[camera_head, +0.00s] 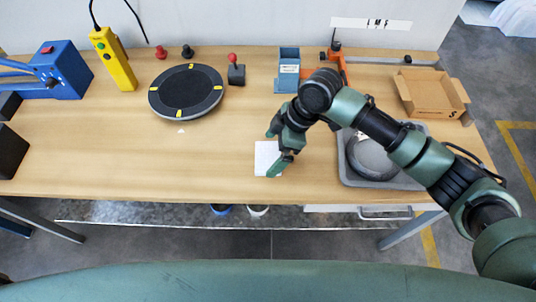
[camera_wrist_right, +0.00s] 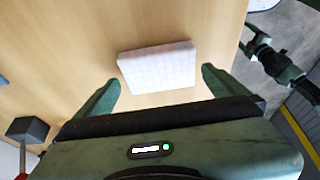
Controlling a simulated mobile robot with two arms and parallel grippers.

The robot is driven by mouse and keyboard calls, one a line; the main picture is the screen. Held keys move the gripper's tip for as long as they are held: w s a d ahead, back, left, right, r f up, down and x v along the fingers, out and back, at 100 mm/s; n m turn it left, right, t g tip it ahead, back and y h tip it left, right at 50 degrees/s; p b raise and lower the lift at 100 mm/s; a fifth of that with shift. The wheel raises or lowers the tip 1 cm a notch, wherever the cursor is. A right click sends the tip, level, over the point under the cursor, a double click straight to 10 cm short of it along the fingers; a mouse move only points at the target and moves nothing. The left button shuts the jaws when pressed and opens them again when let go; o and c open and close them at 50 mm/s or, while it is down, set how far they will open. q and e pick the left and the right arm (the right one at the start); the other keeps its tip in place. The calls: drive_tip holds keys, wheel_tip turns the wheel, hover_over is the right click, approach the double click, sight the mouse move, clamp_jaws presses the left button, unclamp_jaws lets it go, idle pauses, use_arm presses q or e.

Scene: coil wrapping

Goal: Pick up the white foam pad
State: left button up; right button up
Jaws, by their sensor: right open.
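The white foam pad (camera_head: 265,156) lies flat on the wooden table near its front edge, partly hidden by my right gripper in the head view. My right gripper (camera_head: 277,150) is at the pad's right side. In the right wrist view the pad (camera_wrist_right: 158,67) appears ahead of and between the two open fingers of the right gripper (camera_wrist_right: 160,88), with nothing held. I cannot tell from these views how high the fingers are above the table. My left gripper is not in view.
A round black turntable (camera_head: 186,91) sits behind left. A blue box (camera_head: 289,69), joystick (camera_head: 236,72) and cardboard box (camera_head: 430,92) are farther back. The table left of the pad is clear.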

drive_tip(key=shift+x, duration=1)
drive_tip(key=c, duration=1)
drive_tip(key=shift+c, duration=0.3)
drive_tip(key=shift+r, duration=0.15)
